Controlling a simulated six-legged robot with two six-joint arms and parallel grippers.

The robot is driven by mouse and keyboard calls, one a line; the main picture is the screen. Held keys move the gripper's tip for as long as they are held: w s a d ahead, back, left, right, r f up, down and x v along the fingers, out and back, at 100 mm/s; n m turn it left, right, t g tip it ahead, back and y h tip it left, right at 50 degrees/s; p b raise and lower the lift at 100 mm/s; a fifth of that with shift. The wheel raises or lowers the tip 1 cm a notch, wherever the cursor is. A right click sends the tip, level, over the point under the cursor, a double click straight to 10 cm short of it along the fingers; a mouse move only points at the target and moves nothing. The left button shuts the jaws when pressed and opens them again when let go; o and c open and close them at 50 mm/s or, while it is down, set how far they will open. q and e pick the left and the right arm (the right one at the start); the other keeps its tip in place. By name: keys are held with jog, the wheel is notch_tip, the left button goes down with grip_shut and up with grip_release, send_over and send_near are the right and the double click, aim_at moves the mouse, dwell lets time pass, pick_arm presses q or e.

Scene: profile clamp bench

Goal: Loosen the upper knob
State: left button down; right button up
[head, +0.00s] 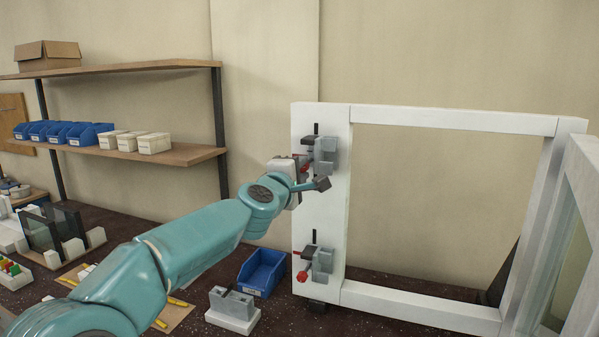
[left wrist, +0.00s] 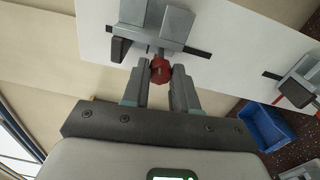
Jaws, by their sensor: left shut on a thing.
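The upper clamp (head: 325,155) is grey and sits high on the left upright of a white frame. Its red knob (left wrist: 160,70) shows in the left wrist view between the two fingers of my left gripper (left wrist: 159,82), which is shut on it. In the head view my left gripper (head: 302,168) reaches the upper clamp from the left and covers most of the knob. The lower clamp (head: 322,262) with its own red knob (head: 302,276) is below on the same upright. My right gripper does not show.
The white frame (head: 450,120) stands on a dark speckled bench, with another white-framed panel at the right edge. A blue bin (head: 262,271) and a grey-and-white block (head: 232,308) stand below my left arm. Shelves with blue bins (head: 60,132) are at the left.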

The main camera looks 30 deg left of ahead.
pick_arm(q)
jog(key=shift+n, duration=0.7)
jog(key=c, duration=0.9)
grip_release()
jog(key=shift+s+a+r, duration=0.1)
jog(key=shift+o, duration=0.2)
jog(key=b+v, duration=0.1)
jog(key=v, duration=1.5)
jog(key=shift+s, duration=0.15)
